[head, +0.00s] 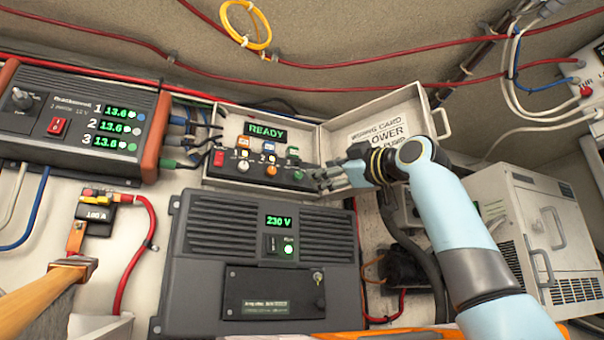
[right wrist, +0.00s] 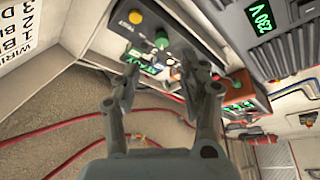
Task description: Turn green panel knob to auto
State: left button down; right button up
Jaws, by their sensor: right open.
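The open panel box (head: 212,150) holds a black control panel with a lit green READY display (head: 267,131). White, orange and green controls sit in a row below it, under orange, blue and green tags. The green knob (head: 297,174) is at the right end, close to my right gripper (head: 328,180). In the right wrist view the green knob (right wrist: 162,41) shows just beyond and between the spread fingertips of my right gripper (right wrist: 157,66). The gripper is open and holds nothing; contact with the knob cannot be told. The knob's pointer setting is too small to read. My left gripper is out of view.
A grey 230 V unit (head: 262,255) lies below. A charger box (head: 75,118) is at left, a white vented cabinet (head: 535,235) at right. Red cables (head: 390,55) run behind.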

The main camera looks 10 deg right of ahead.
aim_at(299, 175)
jog(key=p+x, duration=0.1)
jog(key=x, duration=0.5)
jog(key=shift+w+a+r, duration=0.1)
jog(key=shift+w+a, duration=0.2)
jog(key=shift+a, duration=0.05)
jog(key=shift+w+a+r+p, duration=0.1)
jog(key=shift+w+a+p, duration=0.2)
jog(key=shift+w, duration=0.3)
jog(key=shift+c, duration=0.8)
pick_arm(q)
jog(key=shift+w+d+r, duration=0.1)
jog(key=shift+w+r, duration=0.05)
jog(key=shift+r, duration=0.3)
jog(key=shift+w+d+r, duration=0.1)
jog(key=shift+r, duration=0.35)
pick_arm(e)
grip_shut()
